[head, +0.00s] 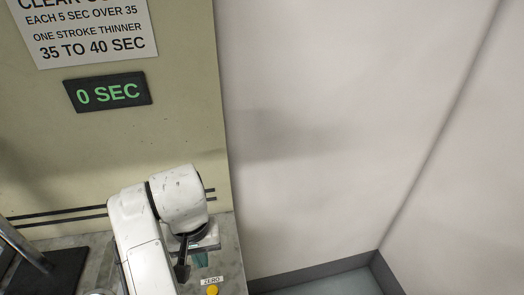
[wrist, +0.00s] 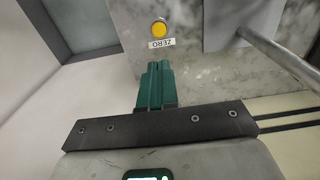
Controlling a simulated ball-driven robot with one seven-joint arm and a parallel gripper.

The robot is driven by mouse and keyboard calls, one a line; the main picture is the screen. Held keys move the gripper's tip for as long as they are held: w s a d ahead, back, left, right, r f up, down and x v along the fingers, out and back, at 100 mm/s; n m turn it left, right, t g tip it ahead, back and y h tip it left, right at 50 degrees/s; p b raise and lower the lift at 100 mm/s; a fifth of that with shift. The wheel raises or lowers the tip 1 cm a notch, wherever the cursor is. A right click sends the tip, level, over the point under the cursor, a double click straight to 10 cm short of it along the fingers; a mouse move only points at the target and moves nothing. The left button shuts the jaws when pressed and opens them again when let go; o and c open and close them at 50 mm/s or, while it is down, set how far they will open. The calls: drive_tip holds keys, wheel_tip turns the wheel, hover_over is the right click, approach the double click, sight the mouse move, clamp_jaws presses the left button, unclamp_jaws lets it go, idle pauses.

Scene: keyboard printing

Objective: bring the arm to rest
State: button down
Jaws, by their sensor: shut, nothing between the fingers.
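My white arm (head: 160,220) reaches over the grey speckled worktop at the bottom of the head view, bent with its end pointing down. My gripper (wrist: 156,66) shows in the wrist view as two teal fingers side by side, shut with nothing between them. In the head view the gripper is mostly hidden by the arm; only a bit of teal shows near the ZERO label. In the wrist view the fingertips appear close to the yellow button (wrist: 159,29) and its ZERO label (wrist: 161,43); whether they touch the worktop I cannot tell.
A cream panel (head: 100,130) behind the arm bears a printed sign (head: 85,30) and a display (head: 107,92) reading 0 SEC. A metal rod (head: 24,246) and dark pad (head: 55,268) are at left. Right of the worktop are a pale wall (head: 340,130) and open floor (head: 330,285).

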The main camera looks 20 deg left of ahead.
drive_tip(key=w+d+f+m+b, duration=0.1)
drive_tip(key=d+f, duration=0.4)
drive_tip(key=d, duration=0.5)
drive_tip(key=w+d+f+m, duration=0.1)
drive_tip(key=d+f, duration=0.3)
drive_tip(key=d, duration=0.6)
drive_tip(key=w+d+f+m+b, duration=0.1)
drive_tip(key=d+f, duration=0.4)
drive_tip(key=d, duration=0.5)
drive_tip(key=s+d+f+m+b, duration=0.1)
drive_tip(key=s+d+f, duration=0.1)
drive_tip(key=s+d, duration=0.3)
drive_tip(key=s+d+f+m, duration=0.1)
drive_tip(key=s+d+f, duration=0.15)
drive_tip(key=d, duration=0.55)
drive_tip(key=s+d+m, duration=0.1)
drive_tip(key=s+d, duration=0.2)
drive_tip(key=s, duration=0.4)
drive_tip(key=s+d+m+b, duration=0.1)
drive_tip(key=s+d, duration=0.3)
drive_tip(key=s, duration=0.4)
drive_tip(key=shift+d+f+t, duration=0.2)
drive_tip(key=shift+f+t, duration=0.05)
drive_tip(key=shift+t, duration=0.15)
